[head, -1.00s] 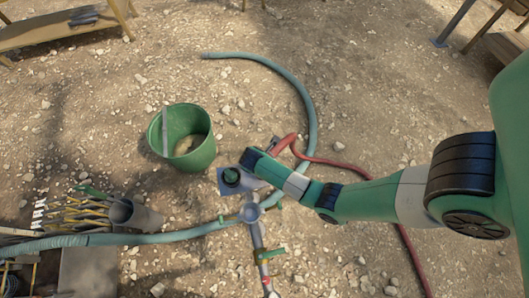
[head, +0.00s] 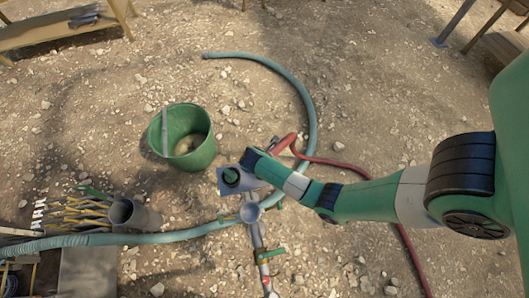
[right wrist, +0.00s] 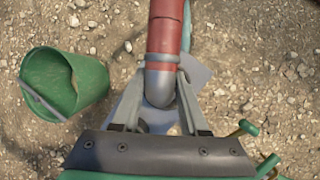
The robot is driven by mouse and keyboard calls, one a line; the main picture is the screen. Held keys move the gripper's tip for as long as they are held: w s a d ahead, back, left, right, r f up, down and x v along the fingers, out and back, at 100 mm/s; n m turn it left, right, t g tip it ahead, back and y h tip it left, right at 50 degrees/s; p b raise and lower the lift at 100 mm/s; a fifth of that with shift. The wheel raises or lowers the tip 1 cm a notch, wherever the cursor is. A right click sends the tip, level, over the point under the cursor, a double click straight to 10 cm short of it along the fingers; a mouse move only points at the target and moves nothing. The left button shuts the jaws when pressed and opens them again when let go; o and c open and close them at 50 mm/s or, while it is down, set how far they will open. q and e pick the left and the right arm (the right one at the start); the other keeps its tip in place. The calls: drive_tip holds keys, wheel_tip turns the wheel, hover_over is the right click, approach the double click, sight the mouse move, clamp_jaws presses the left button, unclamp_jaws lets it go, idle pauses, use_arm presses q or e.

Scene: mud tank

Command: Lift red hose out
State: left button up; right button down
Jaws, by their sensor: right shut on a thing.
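The red hose (head: 340,163) runs over the ground from the lower right to a bend by my right gripper, which is at the end of the green arm in the head view. In the right wrist view the red hose (right wrist: 165,28) ends in a grey curved fitting (right wrist: 160,84). My right gripper (right wrist: 160,100) is shut on this fitting, with one finger on each side. The hose's tip is partly hidden. My left gripper is not in view.
A green bucket (head: 182,138) stands left of the gripper. A grey pipe (head: 260,240) with green-handled valves lies just below it. A grey-green hose (head: 300,90) curves behind. Yellow stakes and a grey cylinder (head: 135,216) are at left. Stony ground above is open.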

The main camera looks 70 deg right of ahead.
idle(0.4)
drive_tip(key=shift+r+p, duration=0.4)
drive_tip(key=shift+r, duration=0.15)
wheel_tip(320, 180, up, 3)
drive_tip(key=shift+w+f+p, duration=0.1)
drive_tip(key=shift+f+p, duration=0.05)
drive_tip(key=shift+p, duration=0.8)
drive_tip(key=s+a+r+p, duration=0.6)
drive_tip(key=a+r, duration=0.3)
drive_tip(key=a, duration=0.3)
drive_tip(key=shift+s+a, duration=0.2)
drive_tip(key=shift+a, duration=0.05)
